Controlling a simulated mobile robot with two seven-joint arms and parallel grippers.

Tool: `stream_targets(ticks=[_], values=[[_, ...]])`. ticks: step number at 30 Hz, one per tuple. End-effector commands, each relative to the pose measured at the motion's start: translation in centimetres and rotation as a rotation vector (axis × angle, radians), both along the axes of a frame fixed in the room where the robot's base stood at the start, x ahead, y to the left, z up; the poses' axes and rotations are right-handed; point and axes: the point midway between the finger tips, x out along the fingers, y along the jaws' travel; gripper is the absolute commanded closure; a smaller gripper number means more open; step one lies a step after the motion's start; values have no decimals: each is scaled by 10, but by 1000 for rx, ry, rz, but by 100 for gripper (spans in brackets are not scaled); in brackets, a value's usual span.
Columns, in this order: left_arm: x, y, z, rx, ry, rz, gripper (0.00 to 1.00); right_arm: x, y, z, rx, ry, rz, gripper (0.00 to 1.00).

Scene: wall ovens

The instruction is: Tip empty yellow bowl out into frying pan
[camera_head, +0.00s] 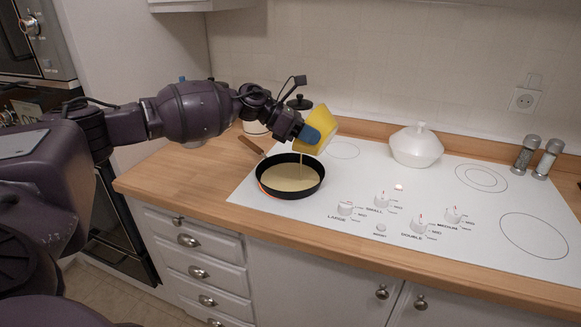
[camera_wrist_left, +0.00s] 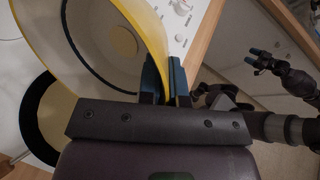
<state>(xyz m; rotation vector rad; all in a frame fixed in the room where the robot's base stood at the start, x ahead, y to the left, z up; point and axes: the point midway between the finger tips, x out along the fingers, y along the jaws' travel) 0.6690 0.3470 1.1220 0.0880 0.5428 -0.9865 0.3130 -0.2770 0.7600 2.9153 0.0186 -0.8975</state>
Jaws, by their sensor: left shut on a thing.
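The yellow bowl (camera_head: 325,118) is tilted steeply above the frying pan. A thin pale stream runs from it into the pan. My left gripper (camera_head: 309,135) is shut on the bowl's rim; the left wrist view shows its fingers (camera_wrist_left: 166,78) clamping the wall of the bowl (camera_wrist_left: 88,20). The black frying pan (camera_head: 292,197) sits on the white cooktop and holds a pale yellow liquid (camera_head: 290,177). The pan (camera_wrist_left: 28,125) also shows below the bowl in the left wrist view. My right gripper (camera_wrist_left: 258,60) shows small at the right of that view; its opening is unclear.
The cooktop (camera_head: 300,218) has several knobs (camera_head: 382,201) at its front. A white lidded pot (camera_head: 416,146) stands behind, with two shakers (camera_head: 535,157) at the right. A dark-lidded jar (camera_head: 299,102) stands behind my left gripper. The wooden counter (camera_head: 175,175) is clear at the left.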

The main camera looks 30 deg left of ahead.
Motion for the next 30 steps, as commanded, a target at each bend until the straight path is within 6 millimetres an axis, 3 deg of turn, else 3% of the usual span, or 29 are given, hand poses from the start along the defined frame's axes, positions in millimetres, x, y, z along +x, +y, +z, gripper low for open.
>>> stream_targets(ticks=[6,11,18,30], values=[[0,1,1,-10,-1,-1,100,5,1,1,0,-8,3,34],[0,-10,2,117,1,-3,100,13,1,28,0,-33,5,34],[2,-21,-16,311,16,-1,100,18,1,66,0,-60,4,34],[2,-26,-25,381,21,-2,100,9,-1,67,-1,-37,-2,34]])
